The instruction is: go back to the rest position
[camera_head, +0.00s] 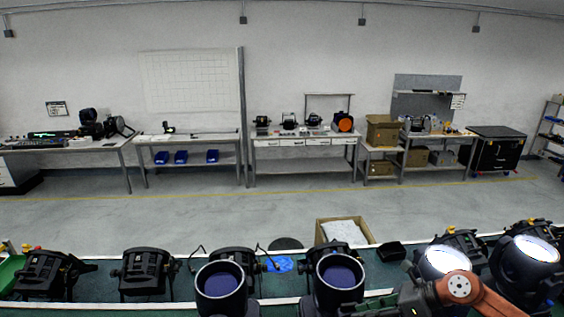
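Several black par cans stand along the green bench (105,286) at the bottom of the head view. Two in the front middle, the left one (220,287) and the right one (339,280), show dark blue lenses. Two at the right, the nearer-middle one (446,262) and the far right one (533,252), show bright white lenses. My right arm comes in at the lower right, in front of the lit cans. Its dark gripper end (412,294) is partly cut off by the bottom edge, and its fingers are not clear. My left gripper is not in view.
An open cardboard box (343,232) with white contents stands beyond the bench's far edge. A small black tray (390,251) and a blue item (283,264) lie on the bench. Floor (200,211) is clear up to the worktables (300,142) along the back wall.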

